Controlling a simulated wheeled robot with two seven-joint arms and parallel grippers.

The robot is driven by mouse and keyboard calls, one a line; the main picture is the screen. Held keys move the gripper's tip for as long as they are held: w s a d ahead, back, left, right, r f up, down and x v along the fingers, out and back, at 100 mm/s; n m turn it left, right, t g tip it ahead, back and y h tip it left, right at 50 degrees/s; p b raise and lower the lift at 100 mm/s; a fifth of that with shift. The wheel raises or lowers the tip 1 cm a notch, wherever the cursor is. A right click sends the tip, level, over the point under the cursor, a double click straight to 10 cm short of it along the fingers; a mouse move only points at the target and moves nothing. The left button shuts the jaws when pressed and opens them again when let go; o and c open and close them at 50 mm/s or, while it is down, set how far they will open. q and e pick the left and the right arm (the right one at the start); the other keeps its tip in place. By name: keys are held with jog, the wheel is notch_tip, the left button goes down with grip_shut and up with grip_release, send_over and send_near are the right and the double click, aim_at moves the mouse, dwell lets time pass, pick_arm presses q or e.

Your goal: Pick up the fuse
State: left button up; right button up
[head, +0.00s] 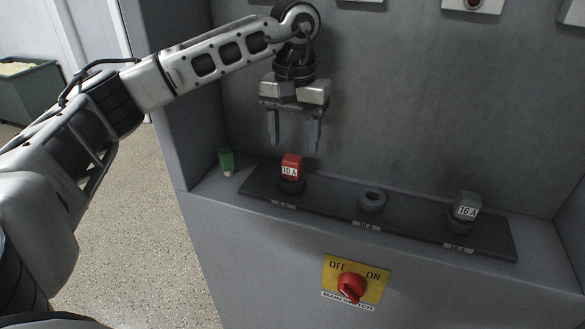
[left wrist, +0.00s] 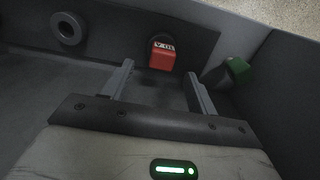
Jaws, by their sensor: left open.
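A red fuse (head: 291,170) labelled 10 A stands upright in the left socket of a dark strip (head: 330,209). A grey fuse (head: 467,205) labelled 16 A stands in the right socket. The middle socket (head: 372,200) is an empty ring. A green fuse (head: 226,161) with a pale end is on the ledge left of the strip. My left gripper (head: 296,147) is open and empty, pointing down above the red fuse. In the left wrist view, the red fuse (left wrist: 162,58) shows beyond the gap between the fingers, and the green fuse (left wrist: 235,70) shows right of them.
A yellow main switch plate with a red knob (head: 350,288) is on the cabinet front below the strip. Grey walls close the recess behind and at the sides. A green bin (head: 28,92) stands on the floor at far left.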

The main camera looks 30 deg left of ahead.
aim_at(292, 157)
pick_arm(q)
jog(key=shift+s+a+f, duration=0.15)
jog(key=shift+f, duration=1.8)
jog(key=c, duration=1.1)
jog(key=shift+o, duration=0.2)
